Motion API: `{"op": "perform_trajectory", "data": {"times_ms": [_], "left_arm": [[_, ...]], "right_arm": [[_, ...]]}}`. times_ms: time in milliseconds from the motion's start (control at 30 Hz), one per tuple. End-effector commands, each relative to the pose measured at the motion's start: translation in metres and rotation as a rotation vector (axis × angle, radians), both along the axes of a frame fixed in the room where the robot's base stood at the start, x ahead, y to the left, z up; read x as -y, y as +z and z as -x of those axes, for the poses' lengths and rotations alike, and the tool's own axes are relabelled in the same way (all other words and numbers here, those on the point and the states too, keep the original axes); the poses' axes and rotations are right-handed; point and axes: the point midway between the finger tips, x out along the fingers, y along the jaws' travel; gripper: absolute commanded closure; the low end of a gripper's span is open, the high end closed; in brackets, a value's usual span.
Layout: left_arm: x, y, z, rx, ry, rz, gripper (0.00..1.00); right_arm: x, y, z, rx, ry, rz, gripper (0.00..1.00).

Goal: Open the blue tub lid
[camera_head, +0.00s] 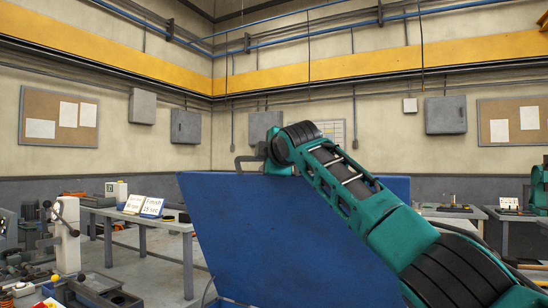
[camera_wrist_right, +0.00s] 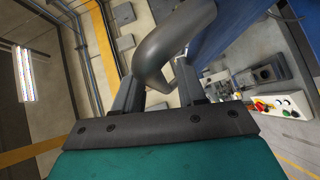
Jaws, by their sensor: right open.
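The blue tub lid (camera_head: 270,235) stands raised as a large, steep blue panel in the head view; its edge also shows in the right wrist view (camera_wrist_right: 222,30). The tub's inside is hidden. My left gripper is out of view.
A grey workbench (camera_head: 140,219) with signs stands left of the lid. A white machine (camera_head: 67,235) and clutter are at the far left. More benches (camera_head: 460,213) stand behind on the right. Open floor lies between the left bench and clutter.

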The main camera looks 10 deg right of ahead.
Motion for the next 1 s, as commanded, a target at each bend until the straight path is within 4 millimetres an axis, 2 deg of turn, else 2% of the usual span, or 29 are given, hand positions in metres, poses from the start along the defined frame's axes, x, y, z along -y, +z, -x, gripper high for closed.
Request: {"op": "perform_trajectory", "data": {"times_ms": [267, 600, 800, 1000], "left_arm": [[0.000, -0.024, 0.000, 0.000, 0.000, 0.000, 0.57], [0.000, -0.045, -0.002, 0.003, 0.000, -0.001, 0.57], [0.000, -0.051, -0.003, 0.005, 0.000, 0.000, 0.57], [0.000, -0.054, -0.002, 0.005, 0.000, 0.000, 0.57]], "right_arm": [[0.006, -0.001, 0.025, 0.005, -0.001, 0.000, 0.60], [0.016, 0.007, 0.076, 0.005, -0.001, 0.000, 0.60], [0.022, 0.013, 0.105, 0.003, -0.001, 0.000, 0.60], [0.025, 0.016, 0.121, 0.001, -0.002, -0.001, 0.60]]}}
